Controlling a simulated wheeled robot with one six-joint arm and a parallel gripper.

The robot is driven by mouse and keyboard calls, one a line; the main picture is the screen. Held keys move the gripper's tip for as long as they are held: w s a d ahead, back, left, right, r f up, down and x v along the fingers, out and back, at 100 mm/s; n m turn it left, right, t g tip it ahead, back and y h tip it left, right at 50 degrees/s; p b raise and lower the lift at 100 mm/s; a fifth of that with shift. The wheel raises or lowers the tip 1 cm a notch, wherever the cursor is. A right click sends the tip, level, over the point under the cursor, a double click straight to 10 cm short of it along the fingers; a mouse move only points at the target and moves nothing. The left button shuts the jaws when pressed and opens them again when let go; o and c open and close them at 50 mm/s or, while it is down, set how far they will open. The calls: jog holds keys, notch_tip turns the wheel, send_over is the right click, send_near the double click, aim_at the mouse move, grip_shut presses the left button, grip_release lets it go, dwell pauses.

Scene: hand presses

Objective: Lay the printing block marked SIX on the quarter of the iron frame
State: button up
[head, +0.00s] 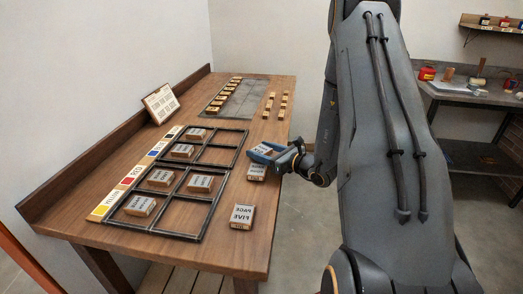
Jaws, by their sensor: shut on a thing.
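My gripper (264,151) is shut on a light-topped wooden printing block (263,148) at the table's right edge. Its lettering is too small to read, so I cannot tell whether it says SIX. Another block (256,172) lies just below it in the picture, partly hidden by my gripper. The dark iron frame (215,206) lies on the table, divided into four quarters. A block reading PAGE FIVE, upside down, (242,216) lies right of the frame.
A strip of coloured labels (132,173) runs along the frame's left side. A small card stand (160,103) is behind it. A grey tray (245,98) with small blocks is at the far end. Loose small blocks (270,103) stand beside it. A workbench (450,92) is at the right.

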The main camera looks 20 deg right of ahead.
jog(key=shift+s+f+b, duration=0.1)
jog(key=shift+f+b, duration=0.4)
jog(key=shift+f, duration=0.2)
jog(key=o, duration=0.8)
jog(key=shift+s+a+f, duration=0.1)
jog(key=shift+f, duration=0.05)
jog(key=shift+r, duration=0.25)
jog(key=v, duration=0.8)
jog(key=r+v, duration=0.1)
jog(key=v, duration=0.3)
jog(key=shift+w+r, duration=0.1)
jog(key=shift+w, duration=0.1)
